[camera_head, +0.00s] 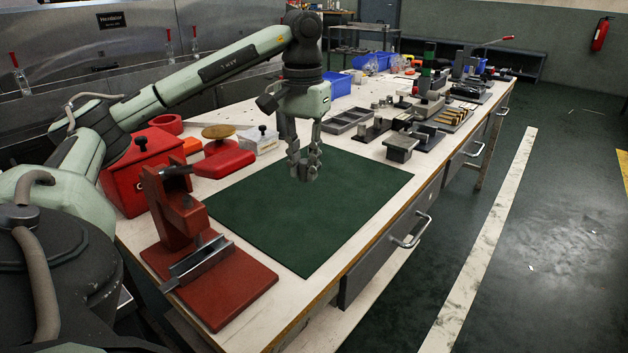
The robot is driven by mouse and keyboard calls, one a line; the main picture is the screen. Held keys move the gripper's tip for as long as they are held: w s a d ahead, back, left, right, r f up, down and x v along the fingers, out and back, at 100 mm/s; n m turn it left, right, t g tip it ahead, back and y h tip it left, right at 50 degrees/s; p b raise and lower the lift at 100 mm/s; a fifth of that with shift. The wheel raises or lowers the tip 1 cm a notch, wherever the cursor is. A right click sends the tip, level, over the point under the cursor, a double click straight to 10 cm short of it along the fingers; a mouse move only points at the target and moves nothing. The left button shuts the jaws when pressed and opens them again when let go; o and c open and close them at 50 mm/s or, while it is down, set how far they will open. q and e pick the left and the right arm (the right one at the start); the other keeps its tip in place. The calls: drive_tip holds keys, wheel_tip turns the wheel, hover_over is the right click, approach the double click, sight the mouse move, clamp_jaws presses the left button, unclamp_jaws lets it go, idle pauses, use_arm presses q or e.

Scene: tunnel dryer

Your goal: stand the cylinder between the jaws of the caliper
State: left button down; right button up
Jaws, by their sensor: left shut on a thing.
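My left gripper (304,168) hangs pointing down over the green mat (370,180). It is shut on a small grey piece, probably the cylinder (304,174); the fingers hide most of it, so its exact shape and tilt are unclear. It appears to be held above the mat. I cannot pick out the caliper with certainty. A red stand (190,210) with a grey metal channel (200,260) on its base is at the near left, apart from the gripper. My right gripper is not in view.
A red box (135,180) and a red scale-like device (222,158) stand left of the mat. A grey compartment tray (348,121) and several metal fixtures line the bench's far part. The mat around the gripper is clear. Drawer handles (412,235) project from the bench's right side.

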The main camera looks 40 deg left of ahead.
sight(314, 200)
use_arm(q)
drive_tip(key=shift+w+d+f, duration=0.1)
drive_tip(key=shift+w+f, duration=0.2)
drive_tip(key=shift+w, duration=0.3)
drive_tip(key=shift+w+f, duration=0.3)
drive_tip(key=shift+w, duration=0.25)
drive_tip(key=shift+w+f, duration=0.15)
drive_tip(key=shift+f, duration=2)
drive_tip(key=shift+f, duration=0.15)
drive_tip(key=c, duration=1.4)
unclamp_jaws()
drive_tip(key=shift+o, duration=0.2)
